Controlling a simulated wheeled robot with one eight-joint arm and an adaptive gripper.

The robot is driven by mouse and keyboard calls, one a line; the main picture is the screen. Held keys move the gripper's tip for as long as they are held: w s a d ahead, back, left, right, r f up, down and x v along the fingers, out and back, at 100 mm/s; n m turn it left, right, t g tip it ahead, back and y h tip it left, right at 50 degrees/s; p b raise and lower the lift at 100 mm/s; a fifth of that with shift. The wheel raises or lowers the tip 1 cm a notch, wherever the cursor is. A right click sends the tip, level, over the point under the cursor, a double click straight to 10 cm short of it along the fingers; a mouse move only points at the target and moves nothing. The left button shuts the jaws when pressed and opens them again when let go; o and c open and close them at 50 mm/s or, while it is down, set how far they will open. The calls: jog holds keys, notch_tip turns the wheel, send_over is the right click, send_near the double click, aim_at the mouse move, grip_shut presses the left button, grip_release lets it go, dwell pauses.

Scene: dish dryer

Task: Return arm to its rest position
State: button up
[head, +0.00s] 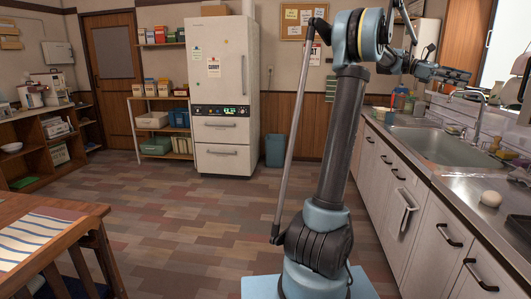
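My arm (338,150) stands in the middle of the head view, with blue-grey joints and dark links. It rises upright from its base and bends over to the right near the top. My gripper (458,76) is at the upper right, held in the air over the counter side near the sink and pointing right. It is small and dark here, and I cannot tell whether its fingers are apart. I see nothing hanging from it.
A counter with a sink (442,146) and a faucet (472,97) runs along the right. A white round object (491,198) lies on the counter. A table (40,228) is at the left. A white fridge (222,95) stands behind. The floor between is clear.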

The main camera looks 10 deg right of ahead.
jog(key=s+a+f+m+t+y, duration=0.1)
jog(key=a+f+t, duration=0.2)
jog(key=a+f, duration=0.55)
jog(key=a+f+t, duration=0.4)
jog(key=a, duration=0.9)
jog(key=s+a+f+m+t+y, duration=0.1)
jog(key=a+f+t, duration=0.2)
jog(key=a+f, duration=0.55)
jog(key=s+a+f+m+t+y, duration=0.1)
jog(key=s+a+f+y, duration=0.1)
jog(key=s+a+f, duration=0.2)
jog(key=s+a+f+m+t+y, duration=0.1)
jog(key=s+a+f+t+y, duration=0.1)
jog(key=a+f, duration=0.8)
jog(key=s+a+f+m+t+y, duration=0.1)
jog(key=s+a+f, duration=0.5)
jog(key=a, duration=1)
notch_tip(320, 180, down, 2)
jog(key=t+y, duration=0.1)
jog(key=y, duration=0.1)
jog(key=shift+m+y, duration=0.3)
jog(key=shift+a+f, duration=0.1)
